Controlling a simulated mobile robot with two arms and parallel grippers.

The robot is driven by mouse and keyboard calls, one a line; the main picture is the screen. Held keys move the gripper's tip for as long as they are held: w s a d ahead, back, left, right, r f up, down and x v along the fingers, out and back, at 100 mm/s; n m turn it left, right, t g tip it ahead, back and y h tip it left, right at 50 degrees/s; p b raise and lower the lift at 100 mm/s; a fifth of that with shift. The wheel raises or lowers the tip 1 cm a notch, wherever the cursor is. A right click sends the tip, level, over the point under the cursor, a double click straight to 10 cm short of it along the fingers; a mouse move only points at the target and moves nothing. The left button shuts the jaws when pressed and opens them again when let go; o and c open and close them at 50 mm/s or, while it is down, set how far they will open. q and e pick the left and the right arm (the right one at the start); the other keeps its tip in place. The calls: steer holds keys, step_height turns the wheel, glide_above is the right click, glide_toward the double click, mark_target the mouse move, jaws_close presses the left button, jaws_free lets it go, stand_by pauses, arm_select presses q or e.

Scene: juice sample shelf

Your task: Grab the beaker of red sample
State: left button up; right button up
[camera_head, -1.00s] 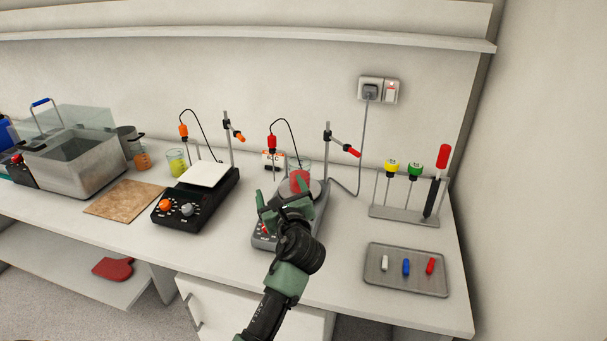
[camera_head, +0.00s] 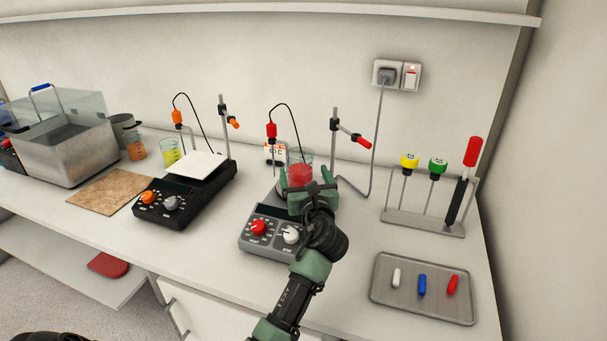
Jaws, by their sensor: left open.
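The glass beaker of red sample (camera_head: 299,170) stands on the round plate of the grey hot-plate stirrer (camera_head: 262,232), which has a red and a white knob. My left gripper (camera_head: 307,190), dark with green fingers, is open at the beaker's near side. Its fingers are close around the lower part of the beaker; I cannot tell whether they touch it. The gripper hides the beaker's base and much of the plate. My right gripper is not in view.
A clamp stand (camera_head: 335,132) with a red clamp rises behind the beaker. A black stirrer (camera_head: 185,192) and a beaker of yellow liquid (camera_head: 169,152) are at left. A tool rack (camera_head: 424,222) and a metal tray (camera_head: 422,302) with stir bars are at right.

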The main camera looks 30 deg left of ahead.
mark_target(299, 150)
arm_select(q)
steer(key=shift+w+a+r, duration=0.25)
steer(key=shift+w+a, duration=0.25)
steer(key=shift+a, duration=0.25)
steer(key=x, duration=0.5)
steer(key=shift+f+p, duration=0.1)
steer(key=shift+p, duration=0.2)
steer(key=shift+s+d, duration=0.1)
steer(key=c, duration=1.7)
steer(key=shift+c, duration=0.2)
steer(key=shift+r+p, duration=0.3)
steer(key=shift+r, duration=1.25)
step_height(299, 150, up, 17)
steer(key=shift+p, duration=0.3)
